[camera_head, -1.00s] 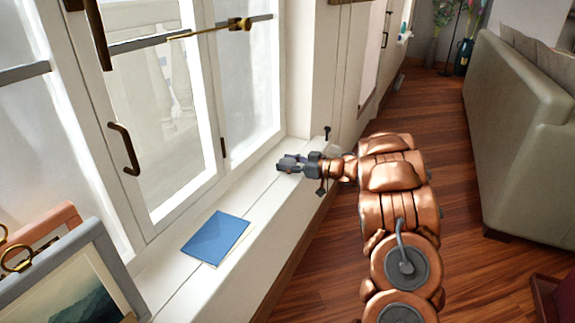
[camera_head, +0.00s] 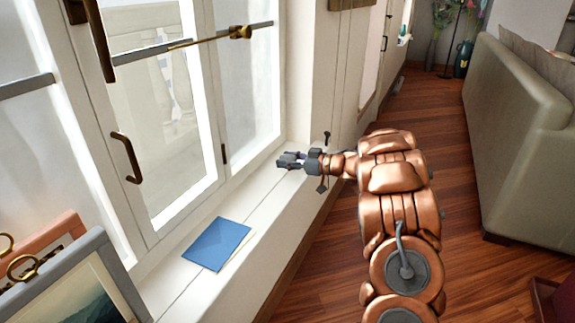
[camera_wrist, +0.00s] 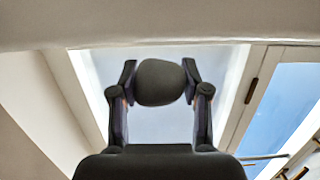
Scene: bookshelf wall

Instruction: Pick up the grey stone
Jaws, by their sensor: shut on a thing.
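The grey stone (camera_wrist: 160,83) is a dark, rounded lump in the wrist view, between the two fingertips of my gripper (camera_wrist: 160,80). Both fingers touch its sides, and my gripper is shut on it. In the head view my gripper (camera_head: 289,160) is over the far part of the white windowsill, close to the window frame. The stone is too small there to tell apart from the dark fingers. I cannot tell from the head view how far it is above the sill.
A blue booklet (camera_head: 216,243) lies on the windowsill (camera_head: 262,213). Picture frames (camera_head: 75,285) stand at the lower left. The window (camera_head: 165,110) has a bronze handle (camera_head: 126,158). A sofa (camera_head: 520,130) stands at right, with open wooden floor between.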

